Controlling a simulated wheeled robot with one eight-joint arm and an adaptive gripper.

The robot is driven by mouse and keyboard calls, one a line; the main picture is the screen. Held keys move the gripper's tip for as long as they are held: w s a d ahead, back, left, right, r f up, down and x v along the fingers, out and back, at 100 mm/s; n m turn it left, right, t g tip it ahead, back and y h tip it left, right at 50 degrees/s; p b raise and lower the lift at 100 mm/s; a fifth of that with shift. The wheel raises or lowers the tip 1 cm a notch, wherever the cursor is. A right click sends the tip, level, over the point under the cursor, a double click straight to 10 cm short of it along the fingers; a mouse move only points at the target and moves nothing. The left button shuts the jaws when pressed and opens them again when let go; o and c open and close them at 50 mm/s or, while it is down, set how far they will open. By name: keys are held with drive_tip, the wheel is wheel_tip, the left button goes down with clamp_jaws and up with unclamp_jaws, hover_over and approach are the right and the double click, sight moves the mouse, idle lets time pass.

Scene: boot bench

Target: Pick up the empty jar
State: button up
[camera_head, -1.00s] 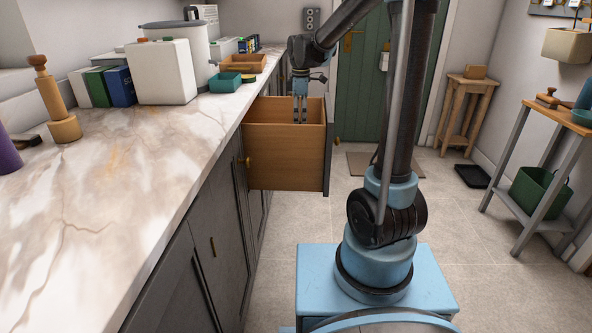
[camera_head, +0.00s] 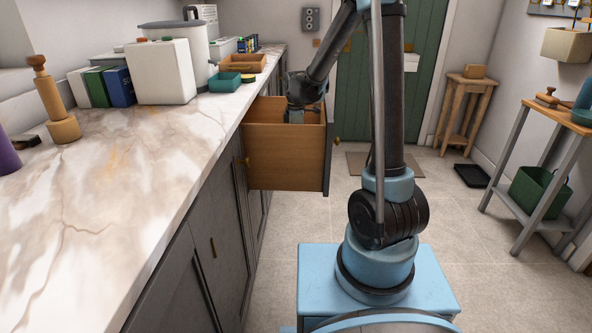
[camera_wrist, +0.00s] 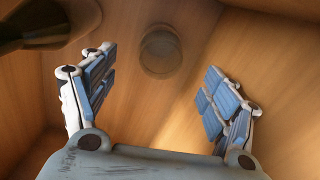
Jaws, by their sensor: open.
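In the wrist view, a small round see-through jar (camera_wrist: 160,52) is on the wooden floor of the open drawer (camera_head: 285,155). It looks empty, with the wood colour showing through. My gripper (camera_wrist: 161,76) is open, with its blue-padded fingers spread left and right. The jar is just beyond the fingertips, between their lines and a little nearer the left finger; nothing is held. In the head view, my gripper reaches down into the drawer, and the drawer front hides its fingers and the jar.
A dark object with a pale, shiny part (camera_wrist: 45,28) lies at the upper left in the wrist view, near the left finger. Wooden drawer walls surround my gripper. The marble counter (camera_head: 120,200) runs along the left.

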drive_tip(key=shift+f, duration=3.3)
drive_tip(key=c, duration=1.3)
